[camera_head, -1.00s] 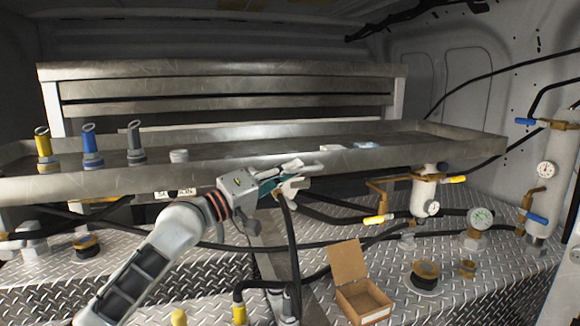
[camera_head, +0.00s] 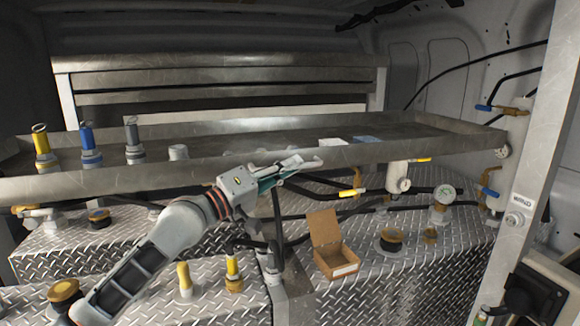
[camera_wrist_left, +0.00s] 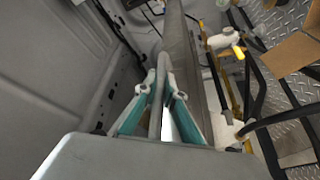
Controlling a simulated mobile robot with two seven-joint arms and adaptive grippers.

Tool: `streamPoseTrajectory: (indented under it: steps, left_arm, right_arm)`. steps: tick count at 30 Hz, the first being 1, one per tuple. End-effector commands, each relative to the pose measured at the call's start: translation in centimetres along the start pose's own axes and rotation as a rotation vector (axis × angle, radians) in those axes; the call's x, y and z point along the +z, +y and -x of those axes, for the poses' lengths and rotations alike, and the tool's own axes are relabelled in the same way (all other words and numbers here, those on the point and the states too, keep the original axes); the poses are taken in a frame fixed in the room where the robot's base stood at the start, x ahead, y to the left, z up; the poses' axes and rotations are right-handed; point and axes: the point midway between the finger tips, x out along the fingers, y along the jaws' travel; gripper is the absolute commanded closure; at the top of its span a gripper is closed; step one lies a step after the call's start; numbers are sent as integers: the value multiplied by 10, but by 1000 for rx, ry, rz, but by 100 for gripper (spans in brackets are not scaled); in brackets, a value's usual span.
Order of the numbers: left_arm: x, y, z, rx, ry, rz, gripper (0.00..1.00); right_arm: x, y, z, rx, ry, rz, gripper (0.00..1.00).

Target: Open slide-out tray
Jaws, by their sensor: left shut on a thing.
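The slide-out tray (camera_head: 130,181) is a long, shallow metal tray spanning the head view in front of a metal rack. My left gripper (camera_head: 298,168) reaches up from below to the tray's front wall, right of its middle. In the left wrist view, the fingers of my left gripper (camera_wrist_left: 164,88) close on both sides of the tray's thin wall (camera_wrist_left: 178,40). The tray stands out from the rack, over the checkered floor boxes. My right gripper is not in view.
Yellow, blue and grey nozzles (camera_head: 87,145) stand at the tray's left end. An open cardboard box (camera_head: 334,255), gauges and hoses sit below it. A metal door post (camera_head: 525,170) stands at the right.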

Motion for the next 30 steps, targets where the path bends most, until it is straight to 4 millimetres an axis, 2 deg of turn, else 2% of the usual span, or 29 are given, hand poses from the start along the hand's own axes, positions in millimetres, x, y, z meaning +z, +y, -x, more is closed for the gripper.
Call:
streamPoseTrajectory:
  steps: [16, 17, 18, 30]
  left_arm:
    - [-1, 0, 0, 0, 1, 0, 100]
    - [-1, 0, 0, 0, 1, 0, 86]
    - [-1, 0, 0, 0, 1, 0, 75]
    - [-1, 0, 3, 0, 2, 0, 74]
  right_arm:
    - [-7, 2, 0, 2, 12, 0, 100]
    - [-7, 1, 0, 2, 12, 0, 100]
    - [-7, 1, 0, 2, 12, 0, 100]
    - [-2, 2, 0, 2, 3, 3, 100]
